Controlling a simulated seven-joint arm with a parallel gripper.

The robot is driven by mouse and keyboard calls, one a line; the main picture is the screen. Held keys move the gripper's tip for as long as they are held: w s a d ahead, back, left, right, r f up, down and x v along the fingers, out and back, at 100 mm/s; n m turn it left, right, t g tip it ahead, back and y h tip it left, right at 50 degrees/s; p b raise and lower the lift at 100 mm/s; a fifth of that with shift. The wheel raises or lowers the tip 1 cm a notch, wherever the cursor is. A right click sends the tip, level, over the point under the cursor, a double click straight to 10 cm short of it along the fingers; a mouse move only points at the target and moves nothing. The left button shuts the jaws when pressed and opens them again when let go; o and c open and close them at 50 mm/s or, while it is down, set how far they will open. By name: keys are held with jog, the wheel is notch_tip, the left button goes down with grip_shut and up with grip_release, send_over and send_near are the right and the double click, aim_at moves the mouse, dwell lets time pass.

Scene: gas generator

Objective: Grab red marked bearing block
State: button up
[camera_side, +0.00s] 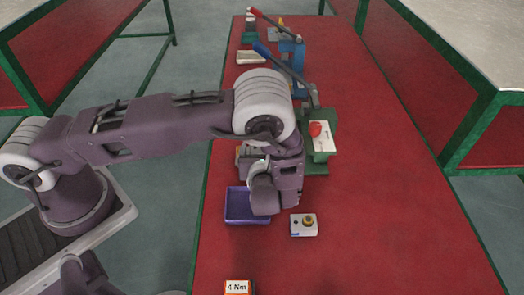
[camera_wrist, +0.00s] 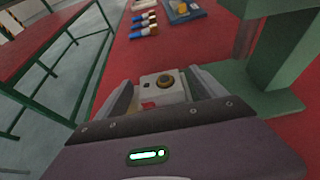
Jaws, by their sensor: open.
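In the wrist view a pale grey bearing block (camera_wrist: 175,89) with a brass-rimmed dark hole on top shows a red mark on its near left face. My gripper (camera_wrist: 162,84) is open, with one finger on each side of this block. I cannot tell whether either finger touches it. In the side view my gripper's fingertips are hidden by my own wrist. A white block (camera_side: 300,230) with a brass-coloured round part stands on the red table (camera_side: 370,220), right of my wrist. I cannot tell whether it is the same block.
A green press (camera_side: 322,166) stands close behind my wrist in the side view. A purple tray (camera_side: 237,219) lies left of it. A box marked 4 Nm (camera_side: 238,287) is at the front edge. The right half of the table is clear. Several blue-tipped pieces (camera_wrist: 145,27) lie farther off.

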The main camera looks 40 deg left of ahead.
grip_shut()
dwell(0.3)
jog(key=shift+r, duration=0.15)
